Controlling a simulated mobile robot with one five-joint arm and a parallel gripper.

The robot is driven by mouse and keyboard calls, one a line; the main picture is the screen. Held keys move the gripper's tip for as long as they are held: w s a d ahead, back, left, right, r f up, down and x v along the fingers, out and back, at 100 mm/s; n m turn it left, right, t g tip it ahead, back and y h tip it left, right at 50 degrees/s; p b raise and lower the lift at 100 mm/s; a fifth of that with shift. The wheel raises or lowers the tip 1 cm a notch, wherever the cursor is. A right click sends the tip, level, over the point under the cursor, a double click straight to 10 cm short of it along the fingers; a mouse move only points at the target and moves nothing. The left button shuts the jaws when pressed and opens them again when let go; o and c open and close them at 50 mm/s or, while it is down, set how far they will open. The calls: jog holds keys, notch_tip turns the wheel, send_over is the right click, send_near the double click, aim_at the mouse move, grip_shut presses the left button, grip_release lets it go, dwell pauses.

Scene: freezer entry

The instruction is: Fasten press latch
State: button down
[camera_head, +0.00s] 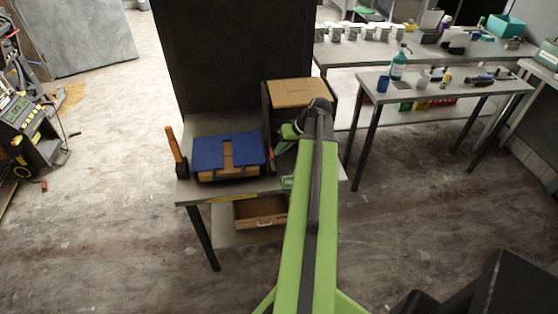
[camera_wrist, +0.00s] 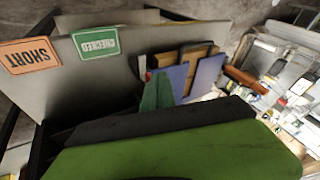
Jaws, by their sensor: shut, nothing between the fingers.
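A blue-topped case (camera_head: 205,152) with tan strips across its lid and front sits on the small grey table (camera_head: 222,122). In the wrist view the case (camera_wrist: 207,76) shows at a slant, partly behind a green part of my gripper. I cannot make out a separate press latch; a tan piece (camera_head: 246,152) at the case's front may be part of it. My gripper (camera_head: 282,146) is just right of the case, apart from it as far as I can tell. It is shut and empty. My arm hides part of the table's right side.
An orange upright piece (camera_head: 176,150) stands left of the case. A dark box with a tan top (camera_head: 300,93) is behind my gripper. An orange "SHORT" label (camera_wrist: 30,56) and a green "CHECKED" label (camera_wrist: 96,43) are on the grey surface. A wooden drawer (camera_head: 260,211) is below.

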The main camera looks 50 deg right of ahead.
aim_at(272, 158)
jog(key=s+d+r+m+t+h, duration=0.1)
jog(key=s+d, duration=0.5)
jog(key=d, duration=0.1)
jog(key=shift+s+d, duration=0.15)
jog(key=shift+s, duration=0.1)
jog(key=shift+f, duration=0.1)
jog(key=w+a+f+b, duration=0.4)
jog(key=w+f+b, duration=0.3)
jog(key=w+b, duration=0.1)
jog(key=shift+w+a+f, duration=0.15)
jog(key=shift+w+f, duration=0.15)
jog(key=shift+f, duration=0.1)
